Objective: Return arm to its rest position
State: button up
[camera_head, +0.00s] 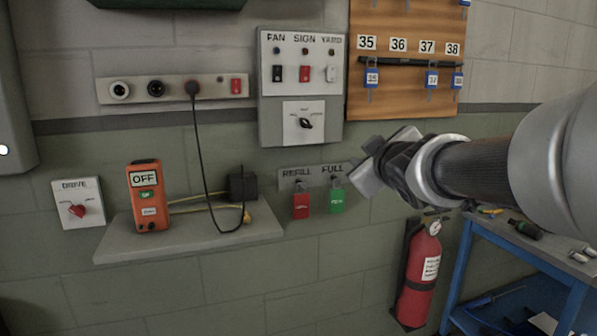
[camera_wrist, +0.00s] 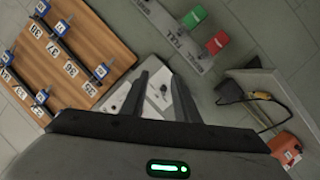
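My arm (camera_head: 480,168) reaches in from the right side of the head view, with my gripper (camera_head: 372,178) at its end in front of the wall. It is right of the REFILL/FULL tag plate (camera_head: 290,180) and below the key board. In the wrist view, my gripper (camera_wrist: 162,75) shows two dark fingers apart, with nothing held between them. Part of the grey switch box shows behind the fingers. Whether the gripper is clear of the wall by much is hard to tell.
A wooden key board (camera_head: 400,85), switch box (camera_head: 300,125), red extinguisher (camera_head: 418,270) and blue workbench (camera_head: 530,245) surround the gripper. A shelf (camera_head: 185,240) holds an orange OFF control box (camera_head: 149,195) and a black plug block (camera_head: 243,187) on a cord. Left of the shelf is a DRIVE switch (camera_head: 77,208).

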jog(key=s+f+m+g, duration=0.45)
jog(key=s+f, duration=0.45)
jog(key=s, duration=0.6)
jog(key=s+f+m+g, duration=0.45)
jog(key=s+f, duration=0.55)
jog(key=s, duration=0.4)
notch_tip(320, 180, up, 28)
jog(key=s+a+g+p, duration=0.1)
jog(key=p, duration=2.7)
jog(key=shift+n+h, duration=0.3)
jog(key=shift+n, duration=0.1)
jog(key=shift+f, duration=0.15)
